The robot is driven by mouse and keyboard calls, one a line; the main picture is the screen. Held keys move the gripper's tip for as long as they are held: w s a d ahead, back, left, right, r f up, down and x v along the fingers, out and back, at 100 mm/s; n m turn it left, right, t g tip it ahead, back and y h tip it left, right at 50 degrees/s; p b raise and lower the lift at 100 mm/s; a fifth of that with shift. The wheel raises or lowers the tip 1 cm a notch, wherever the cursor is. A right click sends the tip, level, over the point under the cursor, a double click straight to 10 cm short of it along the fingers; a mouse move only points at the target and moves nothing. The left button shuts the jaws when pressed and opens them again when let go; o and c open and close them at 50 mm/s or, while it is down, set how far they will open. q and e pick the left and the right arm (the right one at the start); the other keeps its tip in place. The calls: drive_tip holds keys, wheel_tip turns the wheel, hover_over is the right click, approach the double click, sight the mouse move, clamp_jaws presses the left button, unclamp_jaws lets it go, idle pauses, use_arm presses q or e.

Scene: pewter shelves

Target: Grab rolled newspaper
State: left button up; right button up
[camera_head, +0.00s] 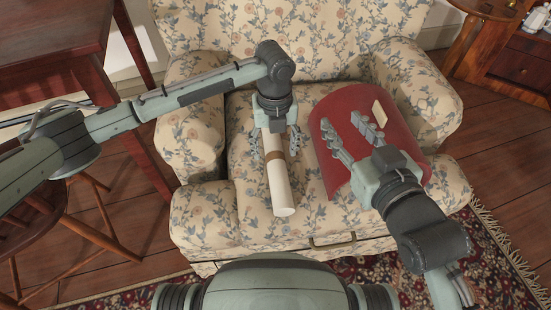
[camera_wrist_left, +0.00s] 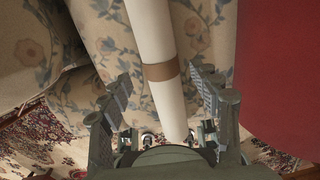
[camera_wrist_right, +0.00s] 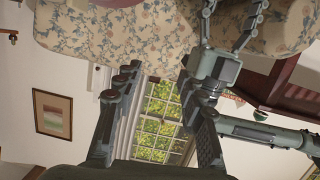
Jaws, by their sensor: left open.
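The rolled newspaper (camera_head: 280,185) is a white cylinder with a brown band, on the seat of the floral armchair (camera_head: 205,215). In the left wrist view the newspaper (camera_wrist_left: 152,35) runs lengthwise between the fingers, with its band (camera_wrist_left: 160,71) between the fingertips. My left gripper (camera_head: 276,158) is open, with one finger on each side of the newspaper and visible gaps. The newspaper's far end is hidden under the gripper in the head view. My right gripper (camera_head: 343,122) is open and empty in front of a red panel; its fingers (camera_wrist_right: 158,72) also stand apart in the right wrist view.
The curved red panel (camera_head: 330,180) with a cut-out stands at the right of the seat, close to the newspaper. A dark wooden table (camera_head: 50,45) and a round stool (camera_head: 25,185) are at the left. A wooden cabinet (camera_head: 505,60) is at the upper right.

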sight(276, 155)
use_arm(q)
wheel_tip(276, 155, down, 4)
drive_tip(key=shift+d+r, duration=0.1)
drive_tip(key=c, duration=1.3)
use_arm(e)
drive_tip(key=shift+t+y, duration=0.5)
drive_tip(key=shift+t, duration=0.4)
drive_tip(key=r, duration=0.1)
drive_tip(key=a+r, duration=0.2)
drive_tip(key=shift+w+r, duration=0.2)
drive_tip(key=shift+r, duration=0.1)
